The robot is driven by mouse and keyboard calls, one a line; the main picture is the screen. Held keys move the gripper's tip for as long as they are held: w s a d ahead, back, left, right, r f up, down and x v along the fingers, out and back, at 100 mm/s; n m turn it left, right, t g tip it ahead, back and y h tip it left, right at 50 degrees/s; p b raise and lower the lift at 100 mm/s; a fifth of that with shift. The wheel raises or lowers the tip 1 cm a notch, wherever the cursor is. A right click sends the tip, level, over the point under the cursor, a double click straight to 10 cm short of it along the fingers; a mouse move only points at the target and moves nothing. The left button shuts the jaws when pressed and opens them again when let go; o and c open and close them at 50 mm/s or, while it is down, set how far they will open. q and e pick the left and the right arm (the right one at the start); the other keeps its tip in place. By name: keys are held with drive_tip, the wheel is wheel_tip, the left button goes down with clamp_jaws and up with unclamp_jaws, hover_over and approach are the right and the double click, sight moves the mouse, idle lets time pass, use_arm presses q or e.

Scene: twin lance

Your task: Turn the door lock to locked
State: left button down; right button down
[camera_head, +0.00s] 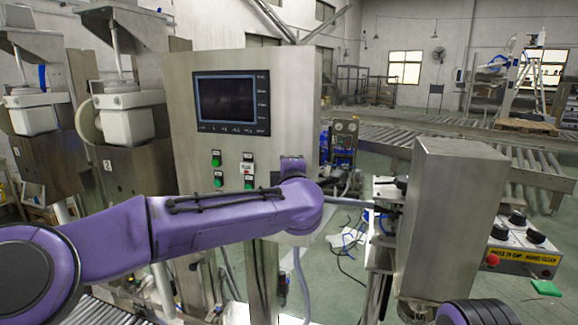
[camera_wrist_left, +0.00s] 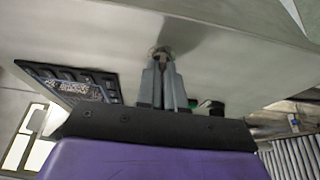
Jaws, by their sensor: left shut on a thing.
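The door lock (camera_wrist_left: 158,50) is a small round metal knob on the steel panel, at upper centre of the left wrist view. My left gripper (camera_wrist_left: 161,65) is shut on it, its two grey fingers close together at the knob. The fingers hide most of the lock, so I cannot tell which way it is turned. In the head view the steel control cabinet (camera_head: 295,90) stands at centre; my purple left arm crosses in front of its lower part and hides the lock and gripper. My right gripper is not in view.
The cabinet carries a dark screen (camera_head: 232,101) and several buttons (camera_head: 217,158). A steel box (camera_head: 455,210) stands close to the right, beside a panel with black knobs (camera_head: 517,218). Roller conveyors (camera_head: 450,135) run behind. Cables (camera_head: 350,240) lie on the floor.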

use_arm(q)
drive_tip(key=shift+a+r, duration=0.15)
drive_tip(key=shift+r, duration=0.2)
drive_tip(key=c, duration=1.3)
unclamp_jaws()
drive_tip(key=shift+o, duration=0.2)
drive_tip(key=shift+f, duration=0.2)
drive_tip(key=shift+w+f, duration=0.2)
drive_tip(key=s+d+b, duration=0.1)
drive_tip(key=s+b, duration=0.3)
drive_tip(key=s, duration=0.6)
drive_tip(key=shift+s, duration=0.25)
drive_tip(key=shift+r, duration=0.1)
